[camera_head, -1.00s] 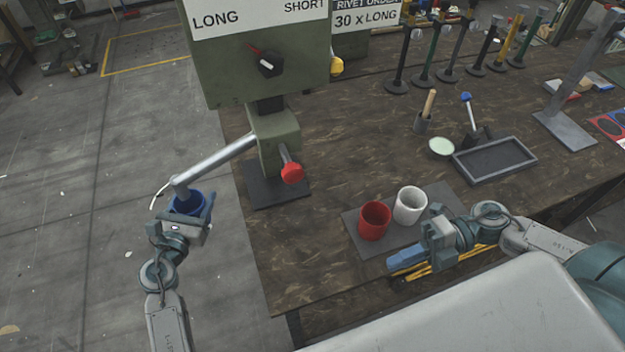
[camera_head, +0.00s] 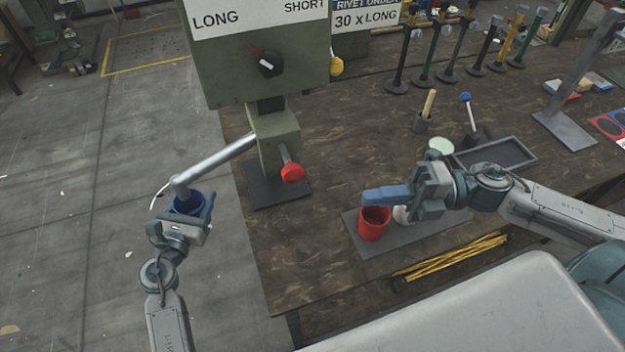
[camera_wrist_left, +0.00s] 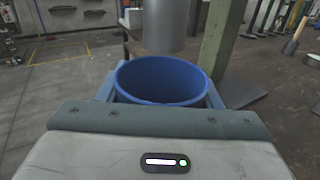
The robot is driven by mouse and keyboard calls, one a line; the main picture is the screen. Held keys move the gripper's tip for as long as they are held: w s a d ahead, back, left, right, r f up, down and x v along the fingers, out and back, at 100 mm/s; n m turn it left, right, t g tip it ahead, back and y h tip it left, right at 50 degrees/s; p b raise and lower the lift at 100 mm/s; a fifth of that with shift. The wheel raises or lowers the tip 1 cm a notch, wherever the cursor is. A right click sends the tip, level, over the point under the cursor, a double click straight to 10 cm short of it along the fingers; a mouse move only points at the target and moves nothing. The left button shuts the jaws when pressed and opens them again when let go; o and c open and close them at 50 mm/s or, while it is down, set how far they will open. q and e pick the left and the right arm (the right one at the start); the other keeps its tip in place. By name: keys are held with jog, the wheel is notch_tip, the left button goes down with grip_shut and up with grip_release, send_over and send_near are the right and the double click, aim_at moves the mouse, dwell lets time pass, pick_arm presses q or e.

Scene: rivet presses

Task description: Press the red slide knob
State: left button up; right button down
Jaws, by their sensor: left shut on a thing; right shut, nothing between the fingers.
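The red slide knob (camera_head: 292,173) sticks out on a short rod from the front of the green press (camera_head: 276,138), near its base. My left gripper (camera_head: 190,207) is shut on a blue cup (camera_head: 189,200), left of the press, just below the end of a grey pipe (camera_head: 216,160) that slopes down from the press. In the left wrist view the blue cup (camera_wrist_left: 162,80) sits between the fingers, with the pipe end (camera_wrist_left: 165,25) above its mouth. My right gripper (camera_head: 372,196) is shut and empty, above the red cup and right of the knob.
A red cup (camera_head: 373,228) and a white cup (camera_head: 402,215), mostly hidden by my right gripper, stand on a grey mat (camera_head: 365,247). A yellow bundle (camera_head: 455,257) lies at the table's front edge. A grey tray (camera_head: 497,157) stands further right. The wood between knob and mat is clear.

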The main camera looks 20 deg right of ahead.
aim_at(285, 154)
jog(key=w+a, duration=0.6)
jog(key=a, duration=0.3)
jog(key=shift+w+a, duration=0.25)
dwell(0.7)
jog(key=w, duration=0.4)
dwell(0.4)
jog(key=shift+s, duration=0.1)
